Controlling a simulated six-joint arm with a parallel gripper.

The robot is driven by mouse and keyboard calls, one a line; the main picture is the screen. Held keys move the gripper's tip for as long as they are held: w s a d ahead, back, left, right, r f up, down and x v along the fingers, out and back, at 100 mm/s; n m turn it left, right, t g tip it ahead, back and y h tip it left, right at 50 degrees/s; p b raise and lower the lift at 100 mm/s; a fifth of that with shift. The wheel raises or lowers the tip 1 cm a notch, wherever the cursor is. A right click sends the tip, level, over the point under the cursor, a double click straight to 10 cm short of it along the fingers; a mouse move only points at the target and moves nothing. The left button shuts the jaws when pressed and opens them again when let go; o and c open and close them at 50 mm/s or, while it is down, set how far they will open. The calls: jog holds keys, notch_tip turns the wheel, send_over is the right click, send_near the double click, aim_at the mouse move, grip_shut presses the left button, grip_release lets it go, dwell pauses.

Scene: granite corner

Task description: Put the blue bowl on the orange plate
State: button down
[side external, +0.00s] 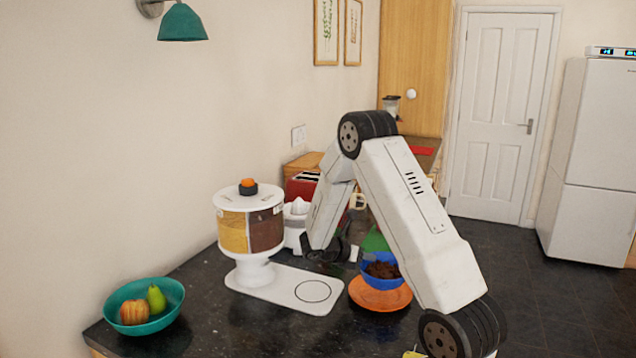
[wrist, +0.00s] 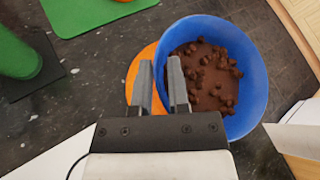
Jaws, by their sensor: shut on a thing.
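The blue bowl (side external: 368,277) holds dark brown chunks and sits over the orange plate (side external: 398,299) in the side view. I cannot tell whether the bowl touches the plate. In the wrist view the blue bowl (wrist: 256,85) fills the upper right, and an edge of the orange plate (wrist: 134,72) shows to its left. My gripper (wrist: 162,82) is shut on the bowl's near-left rim, with one finger on each side of it.
A dispenser (side external: 251,222) with a white base stands left of the plate on the dark counter. A teal bowl (side external: 172,296) with fruit is at the front left. A green cylinder (wrist: 18,50) and a green mat (wrist: 80,20) lie near the bowl. A white juicer (side external: 294,222) stands behind.

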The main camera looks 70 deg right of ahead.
jog(key=shift+w+d+f, duration=0.1)
jog(key=shift+d+f, duration=0.05)
jog(key=shift+f, duration=0.05)
jog(key=shift+w+d+f, duration=0.1)
jog(key=shift+f, duration=1.65)
jog(key=c, duration=0.6)
grip_release()
jog(key=v, duration=1.2)
